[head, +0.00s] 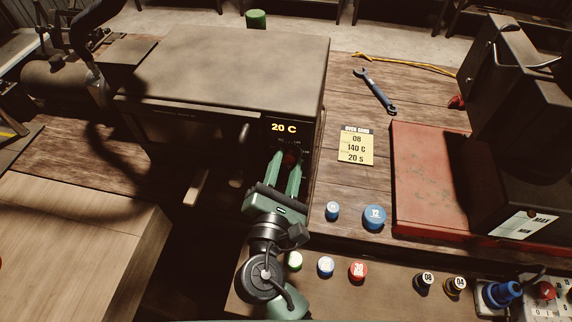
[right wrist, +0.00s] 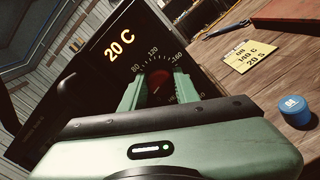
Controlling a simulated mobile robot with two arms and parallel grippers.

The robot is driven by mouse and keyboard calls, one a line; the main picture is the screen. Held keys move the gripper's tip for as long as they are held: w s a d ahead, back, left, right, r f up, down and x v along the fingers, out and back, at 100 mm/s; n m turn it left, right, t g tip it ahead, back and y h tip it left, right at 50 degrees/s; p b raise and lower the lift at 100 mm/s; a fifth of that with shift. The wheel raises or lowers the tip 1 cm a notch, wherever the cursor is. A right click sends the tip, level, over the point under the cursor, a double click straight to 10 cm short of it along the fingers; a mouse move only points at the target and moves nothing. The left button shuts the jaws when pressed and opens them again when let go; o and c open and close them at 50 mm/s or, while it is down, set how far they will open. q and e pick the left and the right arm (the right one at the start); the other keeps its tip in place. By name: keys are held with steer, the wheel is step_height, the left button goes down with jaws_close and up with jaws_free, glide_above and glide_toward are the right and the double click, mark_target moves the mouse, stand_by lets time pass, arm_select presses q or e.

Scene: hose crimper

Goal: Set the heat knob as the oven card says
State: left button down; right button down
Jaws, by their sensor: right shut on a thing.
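The oven (head: 230,75) stands on the bench, and its display (head: 284,128) reads 20 C. The heat knob (right wrist: 160,84) is dark red, with a dial around it marked 80, 120 and 160 among others. My right gripper (head: 289,162) is at the oven's front panel with its fingers shut on the heat knob, one finger on each side. The knob's pointer cannot be made out. The yellow oven card (head: 356,147) lies on the bench right of the oven and reads 08, 140 C, 20 s. My left gripper is not in view.
Blue caps (head: 374,217) stand on the bench right of my right arm. Several coloured caps, including a red one (head: 358,270), line the front ledge. A red base plate (head: 430,190) with a dark machine is at the right. A wrench (head: 375,92) lies behind the card.

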steer(key=shift+m, duration=0.3)
steer(key=c, duration=1.1)
jaws_free()
steer(key=shift+s+a+b, duration=0.25)
steer(key=shift+s+b, duration=0.25)
steer(key=shift+s, duration=0.8)
steer(key=shift+s+a+b, duration=0.25)
steer(key=shift+s+b, duration=0.2)
steer(key=shift+s, duration=0.8)
steer(key=shift+s+a+b, duration=0.25)
steer(key=shift+s+b, duration=0.25)
steer(key=shift+s, duration=0.8)
